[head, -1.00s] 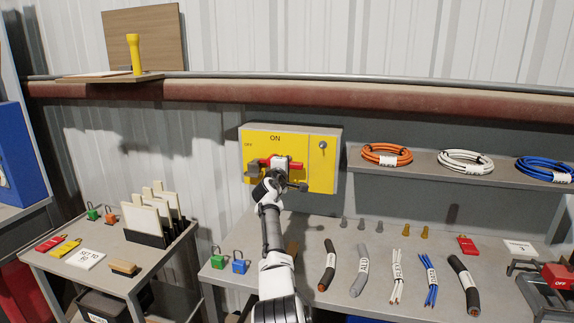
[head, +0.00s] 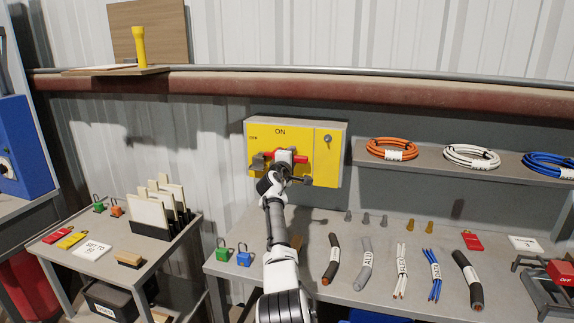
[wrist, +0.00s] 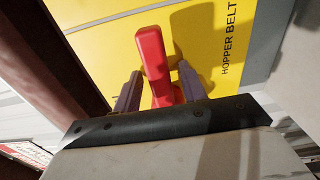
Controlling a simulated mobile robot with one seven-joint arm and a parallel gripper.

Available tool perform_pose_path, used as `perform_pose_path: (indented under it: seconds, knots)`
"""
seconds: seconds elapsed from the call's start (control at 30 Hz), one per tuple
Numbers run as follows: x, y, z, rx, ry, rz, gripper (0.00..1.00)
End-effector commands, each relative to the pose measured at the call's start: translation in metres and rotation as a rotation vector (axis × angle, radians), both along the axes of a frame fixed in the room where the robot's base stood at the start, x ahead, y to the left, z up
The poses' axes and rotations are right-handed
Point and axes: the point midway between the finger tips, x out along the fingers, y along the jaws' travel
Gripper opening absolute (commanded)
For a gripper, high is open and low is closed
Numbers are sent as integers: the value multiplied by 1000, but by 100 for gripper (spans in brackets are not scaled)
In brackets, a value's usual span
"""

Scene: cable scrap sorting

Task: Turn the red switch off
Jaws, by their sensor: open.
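The red switch (head: 302,159) is on the front of a yellow panel box (head: 327,175) marked ON at the top and OFF at the left. In the head view my gripper (head: 281,166) is in front of the switch and hides much of it. In the wrist view the red switch handle (wrist: 151,52) stands between the two fingers of my gripper (wrist: 158,75). The fingers are apart, one on each side of the handle, with gaps visible. I cannot tell from the head view which mark the handle points to.
The panel is above a grey bench (head: 380,285) with several cable pieces. Coiled cables lie on a shelf (head: 480,172) at the right. A side table (head: 60,256) with tags and padlocks stands at the left. The wrist view shows HOPPER BELT lettering beside the handle.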

Motion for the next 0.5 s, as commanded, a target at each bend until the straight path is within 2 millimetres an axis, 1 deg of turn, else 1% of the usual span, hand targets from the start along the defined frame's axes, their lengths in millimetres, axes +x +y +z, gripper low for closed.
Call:
perform_pose_path:
  seconds: [0.27, 0.5]
  knots:
    - [-17, 5, -2, 1, -3, -2, 42]
    - [-42, 13, -2, 0, -2, 0, 42]
